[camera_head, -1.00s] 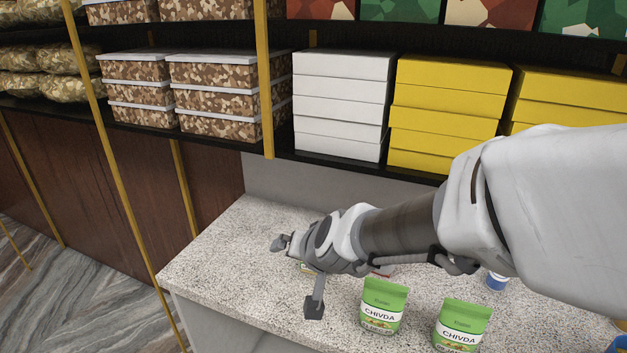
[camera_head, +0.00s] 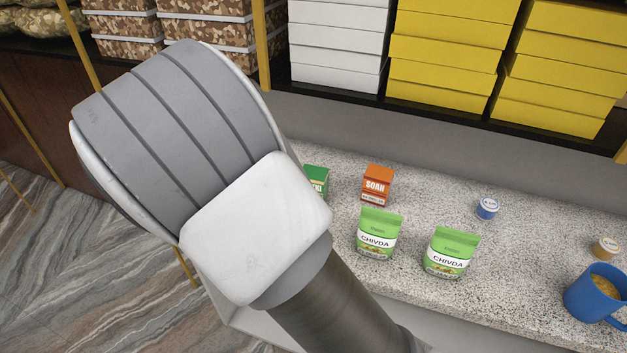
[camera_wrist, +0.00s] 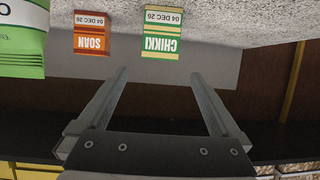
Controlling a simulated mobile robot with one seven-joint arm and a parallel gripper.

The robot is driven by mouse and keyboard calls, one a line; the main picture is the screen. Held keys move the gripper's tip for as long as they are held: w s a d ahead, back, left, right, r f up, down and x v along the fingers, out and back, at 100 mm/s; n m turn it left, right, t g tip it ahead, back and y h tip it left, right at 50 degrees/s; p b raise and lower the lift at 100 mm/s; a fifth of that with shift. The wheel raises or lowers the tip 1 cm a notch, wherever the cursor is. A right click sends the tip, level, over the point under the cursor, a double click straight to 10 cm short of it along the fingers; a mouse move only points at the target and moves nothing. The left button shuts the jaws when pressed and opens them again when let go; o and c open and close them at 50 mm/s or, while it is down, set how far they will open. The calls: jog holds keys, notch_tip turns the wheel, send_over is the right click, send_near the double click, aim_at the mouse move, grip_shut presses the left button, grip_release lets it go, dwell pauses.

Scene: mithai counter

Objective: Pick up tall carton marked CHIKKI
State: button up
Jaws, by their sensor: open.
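The tall CHIKKI carton (camera_head: 317,181) is green with a white label and stands on the counter. My gripper (camera_wrist: 158,75) is open and empty. Its two fingers point toward the carton, which appears beyond the tips, roughly between their lines. In the head view my gripper is hidden behind my arm.
An orange SOAN carton (camera_head: 376,185) stands just right of the CHIKKI carton. Two green CHIVDA pouches (camera_head: 376,236) (camera_head: 452,252) stand nearer. A small blue-and-white jar (camera_head: 487,208), a tan-lidded jar (camera_head: 606,247) and a blue mug (camera_head: 596,293) are farther right on the speckled counter (camera_head: 420,195).

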aim_at(314, 178)
jog(key=x, duration=0.9)
jog(key=shift+f+x, duration=0.2)
jog(key=shift+x, duration=2.5)
jog(key=shift+s, duration=0.1)
jog(key=c, duration=1.4)
